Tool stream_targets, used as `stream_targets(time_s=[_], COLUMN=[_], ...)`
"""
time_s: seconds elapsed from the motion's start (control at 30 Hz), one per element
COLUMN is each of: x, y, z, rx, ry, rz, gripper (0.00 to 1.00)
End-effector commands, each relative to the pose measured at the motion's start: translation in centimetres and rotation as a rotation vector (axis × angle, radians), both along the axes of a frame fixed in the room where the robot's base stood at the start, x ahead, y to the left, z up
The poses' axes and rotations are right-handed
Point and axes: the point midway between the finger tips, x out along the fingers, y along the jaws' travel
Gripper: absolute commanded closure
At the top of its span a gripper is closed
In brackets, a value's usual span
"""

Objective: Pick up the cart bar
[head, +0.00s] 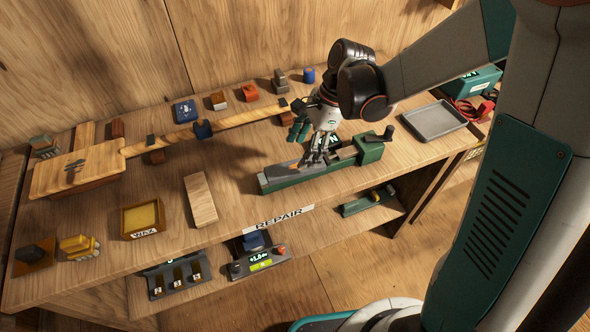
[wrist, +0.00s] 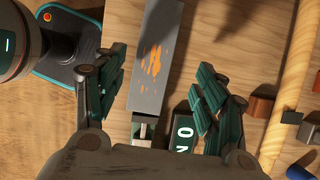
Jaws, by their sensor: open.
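A flat grey bar with orange patches (head: 283,171) lies along the green vise-like fixture (head: 267,186) near the bench's front edge. It is the thing here that best fits the cart bar; no label on it is readable. In the wrist view the bar (wrist: 157,60) runs up the middle between my fingers. My gripper (head: 318,155) hangs over the fixture, pointing down. In the wrist view my gripper (wrist: 163,88) is open, one finger on each side of the bar, with nothing held. Whether the fingers are level with the bar I cannot tell.
A long wooden oar (head: 90,160) lies behind the fixture, small blocks around it. A dark lever (head: 387,133) stands at the fixture's right end. A grey tray (head: 433,120) is farther right. A wooden block (head: 201,199) and yellow box (head: 143,217) lie left.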

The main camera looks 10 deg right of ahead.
Motion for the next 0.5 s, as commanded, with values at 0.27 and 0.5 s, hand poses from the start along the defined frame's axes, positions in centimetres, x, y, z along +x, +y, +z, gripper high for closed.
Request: stream_targets(time_s=[0.27,0.5], x=[-0.9,-1.2], y=[0.9,1.7], z=[-2.9,-4.9], rx=[0.000,0.000], ry=[0.000,0.001], rz=[0.003,0.001], gripper=[0.35,0.35])
